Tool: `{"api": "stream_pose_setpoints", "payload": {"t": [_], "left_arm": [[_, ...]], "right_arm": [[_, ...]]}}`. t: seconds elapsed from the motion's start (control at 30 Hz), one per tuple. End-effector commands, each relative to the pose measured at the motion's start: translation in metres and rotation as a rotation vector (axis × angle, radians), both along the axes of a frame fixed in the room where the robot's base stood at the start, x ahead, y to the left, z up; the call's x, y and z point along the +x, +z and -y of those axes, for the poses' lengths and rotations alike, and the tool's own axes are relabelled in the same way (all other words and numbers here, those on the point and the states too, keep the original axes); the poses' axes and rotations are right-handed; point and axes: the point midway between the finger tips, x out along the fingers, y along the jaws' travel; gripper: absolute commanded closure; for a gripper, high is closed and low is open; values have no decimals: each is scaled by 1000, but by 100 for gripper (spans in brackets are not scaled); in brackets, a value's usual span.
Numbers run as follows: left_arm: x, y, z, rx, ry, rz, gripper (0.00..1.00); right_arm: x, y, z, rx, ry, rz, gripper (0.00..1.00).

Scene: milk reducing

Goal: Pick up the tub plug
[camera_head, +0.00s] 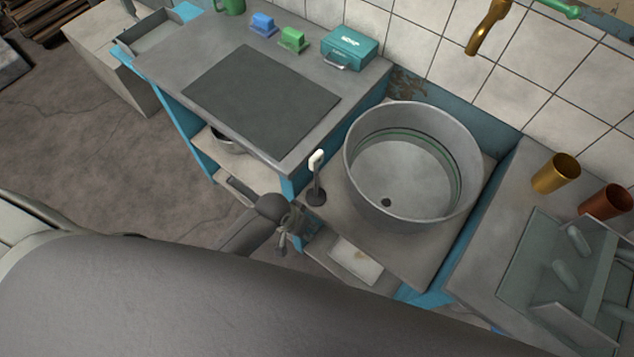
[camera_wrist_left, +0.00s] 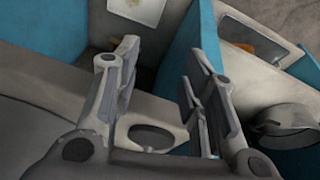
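The tub plug (camera_head: 317,192) stands upright beside the round grey tub (camera_head: 452,205), near the left corner of its stand. It has a dark round base, a thin stem and a white top. My left gripper (camera_head: 284,238) is low and to the left of the plug, apart from it, beside the stand's front edge. In the left wrist view its two fingers (camera_wrist_left: 162,78) are spread with nothing held between them. I cannot make out the plug in that view. The drain hole (camera_head: 386,203) in the tub's floor is open. My right gripper is not in view.
A counter with a dark mat (camera_head: 260,100) and a teal case (camera_head: 349,48) is left of the tub. Gold (camera_head: 556,173) and copper (camera_head: 605,202) cups and a dish rack (camera_head: 560,270) are at right. A brass faucet (camera_head: 487,27) hangs above.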

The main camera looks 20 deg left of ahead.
Motion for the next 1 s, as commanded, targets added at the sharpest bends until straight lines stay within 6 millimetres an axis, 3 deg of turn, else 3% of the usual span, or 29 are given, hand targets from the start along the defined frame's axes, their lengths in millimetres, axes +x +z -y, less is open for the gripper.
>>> {"api": "stream_pose_setpoints", "payload": {"t": [0.03,0.23,0.3,0.43,0.5,0.8,1.0], "left_arm": [[17,43,13,-23,-23,17,61],[36,178,55,-79,-141,19,61],[39,212,64,-74,-195,2,61],[40,259,69,-29,-278,-44,61],[43,271,64,13,-299,-79,61],[84,287,23,154,-225,-196,61],[92,289,10,187,-187,-227,61]], "right_arm": [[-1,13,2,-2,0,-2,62],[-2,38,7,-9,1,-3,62],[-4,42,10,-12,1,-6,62],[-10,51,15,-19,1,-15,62],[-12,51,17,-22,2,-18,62],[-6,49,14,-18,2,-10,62],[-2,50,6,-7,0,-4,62]]}}
